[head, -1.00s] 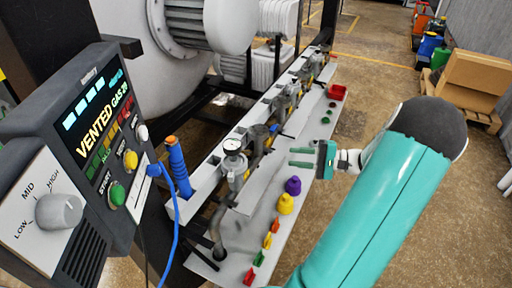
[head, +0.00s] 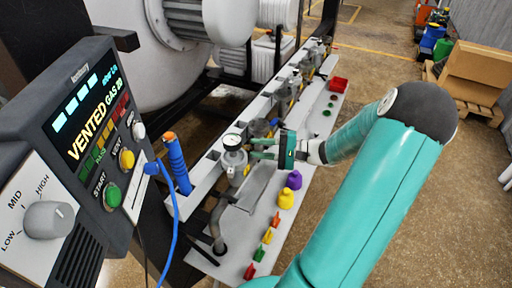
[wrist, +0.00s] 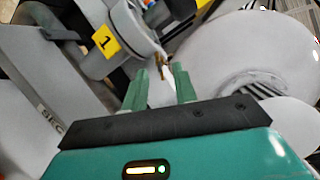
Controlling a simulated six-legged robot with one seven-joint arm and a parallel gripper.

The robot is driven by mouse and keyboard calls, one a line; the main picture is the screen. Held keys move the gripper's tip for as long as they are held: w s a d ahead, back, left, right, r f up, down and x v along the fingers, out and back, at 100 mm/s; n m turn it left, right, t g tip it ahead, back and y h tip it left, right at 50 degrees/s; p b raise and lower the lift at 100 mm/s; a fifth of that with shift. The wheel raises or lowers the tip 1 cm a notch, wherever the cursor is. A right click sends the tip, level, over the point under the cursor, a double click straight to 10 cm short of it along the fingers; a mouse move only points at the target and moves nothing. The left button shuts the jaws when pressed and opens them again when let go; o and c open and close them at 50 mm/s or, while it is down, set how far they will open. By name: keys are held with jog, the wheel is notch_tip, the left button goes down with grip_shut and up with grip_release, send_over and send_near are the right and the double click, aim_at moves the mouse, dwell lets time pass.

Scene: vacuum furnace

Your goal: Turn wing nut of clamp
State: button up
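My gripper (head: 256,149) is open at the first pipe station, with its two green fingers pointing left beside the pipe under the pressure gauge (head: 232,141). In the wrist view its fingertips (wrist: 161,72) are apart. A small brownish-gold part (wrist: 163,62), which looks like the wing nut, shows just beyond and between them. It sits at the edge of a grey round clamp or flange (wrist: 143,38). I cannot tell whether a finger touches it. In the head view the wing nut is too small to make out clearly.
A yellow label "1" (wrist: 107,41) is on the pipe. The control panel (head: 85,130) and a blue cable (head: 173,215) are at the left.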

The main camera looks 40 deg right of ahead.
jog(key=shift+w+a, duration=0.4)
jog(key=shift+w, duration=0.15)
grip_shut()
jog(key=shift+m, duration=0.4)
jog(key=m, duration=1.2)
jog(key=shift+f, duration=0.1)
jog(key=shift+m, duration=0.4)
